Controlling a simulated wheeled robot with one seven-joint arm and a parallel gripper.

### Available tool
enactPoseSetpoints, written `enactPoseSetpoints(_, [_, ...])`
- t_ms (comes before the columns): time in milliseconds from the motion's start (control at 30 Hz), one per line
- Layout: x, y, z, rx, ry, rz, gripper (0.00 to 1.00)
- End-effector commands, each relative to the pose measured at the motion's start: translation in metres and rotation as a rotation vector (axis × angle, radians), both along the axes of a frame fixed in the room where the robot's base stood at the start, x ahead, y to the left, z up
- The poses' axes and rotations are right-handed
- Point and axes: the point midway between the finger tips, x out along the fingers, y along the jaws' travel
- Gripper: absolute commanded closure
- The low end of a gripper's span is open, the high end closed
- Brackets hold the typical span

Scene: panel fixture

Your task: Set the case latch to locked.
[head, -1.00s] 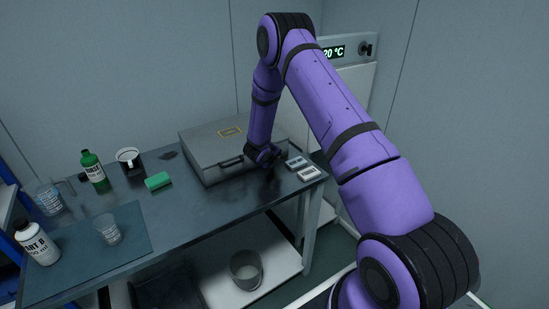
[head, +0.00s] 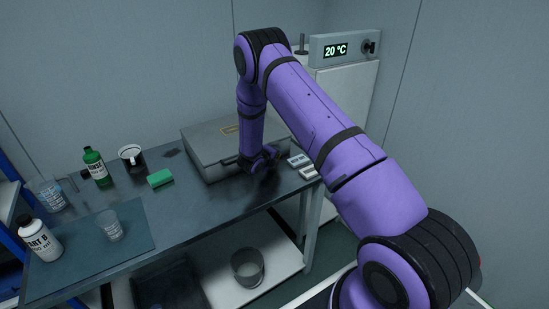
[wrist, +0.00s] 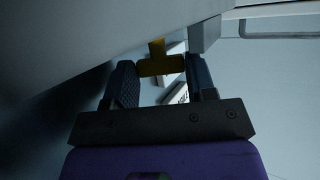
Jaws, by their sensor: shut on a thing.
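The grey case (head: 208,146) lies closed on the bench in the head view, partly hidden behind my arm. Its wall (wrist: 50,45) fills the upper left of the wrist view. The case latch (wrist: 158,64) is a yellow T-shaped piece between my fingertips in the wrist view. My gripper (wrist: 161,66) is shut on its crossbar, one finger at each end. In the head view my gripper (head: 265,165) is small and dark at the case's front right, and the latch cannot be made out there.
Small white labelled boxes (head: 299,160) lie just right of my gripper. A green sponge (head: 160,178), a green bottle (head: 95,167) and a mug (head: 131,157) stand left of the case. A cabinet with a display (head: 336,50) stands behind.

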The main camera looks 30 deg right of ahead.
Motion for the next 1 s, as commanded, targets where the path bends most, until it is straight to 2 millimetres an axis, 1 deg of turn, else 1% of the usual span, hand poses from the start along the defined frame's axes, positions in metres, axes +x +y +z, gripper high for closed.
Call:
enactPoseSetpoints(67, [-0.003,-0.001,-0.002,0.001,0.005,-0.004,0.73])
enactPoseSetpoints(100, [-0.003,-0.001,-0.002,0.002,0.006,-0.004,0.44])
enactPoseSetpoints(200, [-0.002,-0.001,-0.002,0.001,0.004,-0.004,0.23])
enactPoseSetpoints(467, [-0.001,0.000,-0.001,0.002,0.002,-0.001,0.23])
enactPoseSetpoints(567, [-0.003,0.005,0.002,0.002,0.001,0.000,0.23])
enactPoseSetpoints(667, [-0.007,0.015,0.008,0.002,0.001,0.002,0.23])
enactPoseSetpoints(1000, [-0.034,0.063,0.036,0.001,0.002,0.000,0.23])
